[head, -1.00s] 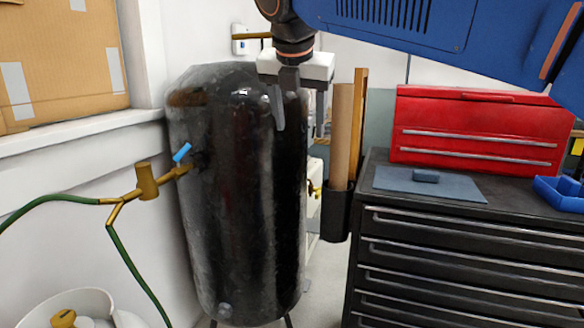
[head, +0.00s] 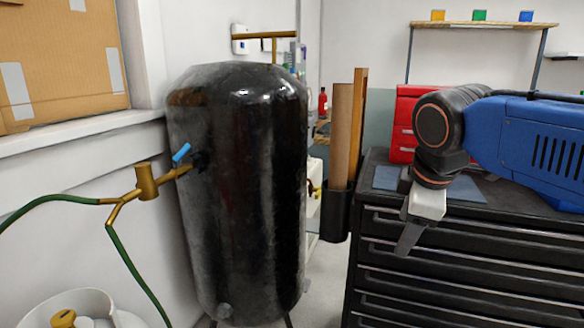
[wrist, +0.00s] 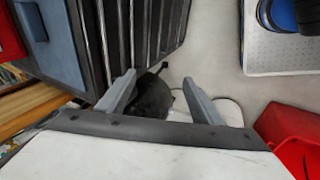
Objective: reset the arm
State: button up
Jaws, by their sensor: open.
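My gripper (head: 408,240) hangs at the right of the head view, pointing down in front of the dark drawer cabinet (head: 455,262). My blue arm comes in from the right edge. In the wrist view my gripper (wrist: 160,95) shows two grey fingers spread apart, with nothing held between them. The floor and a dark object (wrist: 152,98) show beyond the fingers; I cannot tell what that object is.
A black tank (head: 240,190) with a brass valve (head: 147,182) and green hose stands at centre left. A red toolbox (head: 404,115) is partly hidden behind my arm. A red bin (wrist: 285,130) shows in the wrist view. Grey floor (wrist: 220,50) lies open there.

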jog(key=s+d+f+m, duration=0.3)
jog(key=s+f+m, duration=0.3)
jog(key=f, duration=0.2)
jog(key=s+d+f+m, duration=0.3)
jog(key=s+f+m, duration=0.3)
jog(key=f+m, duration=0.1)
jog(key=shift+d+f, duration=0.25)
jog(key=shift+f, duration=0.45)
jog(key=o, duration=0.5)
jog(key=shift+s+f+m, duration=0.1)
jog(key=shift+f+m, duration=0.2)
jog(key=o, duration=0.5)
jog(key=shift+d, duration=0.1)
